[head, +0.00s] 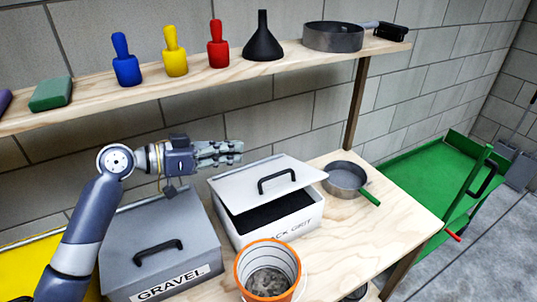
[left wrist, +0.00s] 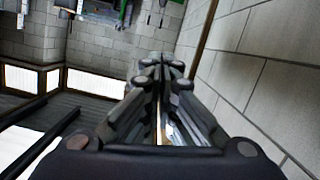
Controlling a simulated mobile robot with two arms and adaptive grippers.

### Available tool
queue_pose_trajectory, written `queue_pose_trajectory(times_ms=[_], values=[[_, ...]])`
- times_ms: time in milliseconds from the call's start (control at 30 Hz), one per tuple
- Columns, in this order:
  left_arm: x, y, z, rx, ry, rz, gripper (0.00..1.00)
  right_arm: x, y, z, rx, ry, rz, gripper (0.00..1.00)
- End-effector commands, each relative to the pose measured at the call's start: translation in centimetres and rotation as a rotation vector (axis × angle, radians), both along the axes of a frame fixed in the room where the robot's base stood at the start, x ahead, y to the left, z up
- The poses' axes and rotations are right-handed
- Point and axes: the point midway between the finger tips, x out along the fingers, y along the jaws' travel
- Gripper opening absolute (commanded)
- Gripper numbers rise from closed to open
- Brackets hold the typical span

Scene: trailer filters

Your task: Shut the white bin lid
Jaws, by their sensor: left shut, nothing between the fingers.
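The white bin (head: 298,223) stands on the wooden bench and carries a label that partly reads "ACK GRIT". Its white lid (head: 240,182) has a black handle (head: 277,180) and is tilted partly open, with dark grit (head: 262,213) showing in the gap at the front. My left gripper (head: 238,153) is shut and empty, above the back left of the lid, pointing right. In the left wrist view its fingers (left wrist: 160,75) are together, and the lid cannot be made out there. My right gripper is not in view.
A grey gravel bin (head: 205,240) with its lid down stands left of the white bin. An orange-rimmed bucket (head: 268,295) is close in front. A sieve with a green handle (head: 345,177) lies to the right. A shelf (head: 290,56) with tools runs above.

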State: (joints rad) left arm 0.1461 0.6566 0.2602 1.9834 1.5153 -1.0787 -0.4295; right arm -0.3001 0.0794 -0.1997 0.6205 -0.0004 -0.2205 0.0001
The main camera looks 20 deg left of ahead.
Motion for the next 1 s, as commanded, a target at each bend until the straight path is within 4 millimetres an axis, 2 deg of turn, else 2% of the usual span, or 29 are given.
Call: queue_pose_trajectory(times_ms=[133,267,633,800,1000], values=[[0.2,-0.2,0.1,0.022,-0.013,-0.018,0.00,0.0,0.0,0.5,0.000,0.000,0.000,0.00],[1.4,-1.4,-0.2,0.020,-0.013,-0.019,0.00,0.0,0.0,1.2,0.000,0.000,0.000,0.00],[6.9,-6.7,-1.9,0.017,-0.011,-0.017,0.00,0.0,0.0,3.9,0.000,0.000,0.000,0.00],[6.6,-7.0,-4.8,0.020,-0.009,-0.015,0.00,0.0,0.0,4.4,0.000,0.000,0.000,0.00],[6.4,-7.1,-6.2,0.021,-0.011,-0.016,0.00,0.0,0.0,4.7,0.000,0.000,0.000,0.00]])
